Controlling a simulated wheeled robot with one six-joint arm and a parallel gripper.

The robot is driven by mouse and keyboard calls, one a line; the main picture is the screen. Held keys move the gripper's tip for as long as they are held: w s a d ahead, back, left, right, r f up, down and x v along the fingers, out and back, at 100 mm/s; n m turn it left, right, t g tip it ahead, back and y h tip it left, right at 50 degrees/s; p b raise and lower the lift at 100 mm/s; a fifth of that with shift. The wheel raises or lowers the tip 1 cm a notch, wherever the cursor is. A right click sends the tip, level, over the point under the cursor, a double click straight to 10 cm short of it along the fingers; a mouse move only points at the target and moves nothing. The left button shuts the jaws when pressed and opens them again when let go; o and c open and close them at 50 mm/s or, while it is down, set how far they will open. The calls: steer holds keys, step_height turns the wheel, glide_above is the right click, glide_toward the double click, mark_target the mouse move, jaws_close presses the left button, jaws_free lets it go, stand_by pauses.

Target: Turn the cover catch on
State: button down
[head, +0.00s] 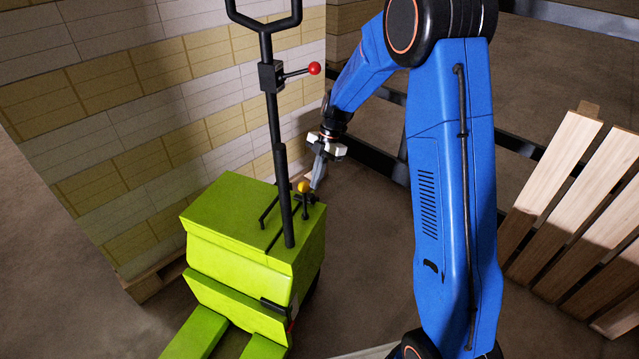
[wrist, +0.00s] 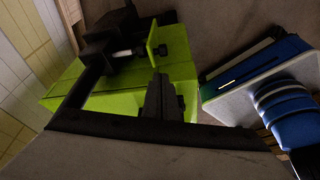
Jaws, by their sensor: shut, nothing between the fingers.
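The green pallet truck cover (head: 225,205) fills the lower middle of the head view, and its green top also shows in the wrist view (wrist: 70,88). A small yellow knob (head: 304,187) with black fittings below it stands on the cover's right side, beside the black tiller; I take this to be the catch, but its setting is too small to read. My gripper (head: 316,186) points down, shut and empty, just right of the yellow knob. Whether it touches the knob cannot be told. In the wrist view my gripper (wrist: 160,82) hides part of the green top.
The black tiller (head: 273,130) rises from the cover, with a red-tipped lever (head: 314,69) on it. Stacked reams (head: 150,110) stand behind at left. A wooden pallet (head: 565,175) leans at right. Dark rails (head: 400,140) run behind my arm.

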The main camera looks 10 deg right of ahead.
steer(key=w+v, duration=0.1)
steer(key=v, duration=0.9)
steer(key=shift+a, duration=0.4)
steer(key=shift+w, duration=0.1)
steer(key=shift+r, duration=0.1)
steer(key=s+d+r+m+t+h, duration=0.1)
steer(key=s+d+r+m+t, duration=0.15)
steer(key=s+r+m, duration=0.6)
steer(key=s+d+r+m+t+h, duration=0.1)
steer(key=s+d+r+m, duration=0.3)
steer(key=s, duration=0.8)
steer(key=s+d+m+t, duration=0.2)
steer(key=s+m, duration=0.4)
steer(key=s, duration=0.4)
steer(key=s+d+m+t+h, duration=0.1)
steer(key=s+d+m, duration=0.1)
steer(key=s+m, duration=0.4)
steer(key=shift+s+f+t+h, duration=0.3)
steer(key=shift+s+f+t, duration=0.1)
steer(key=shift+s, duration=2.1)
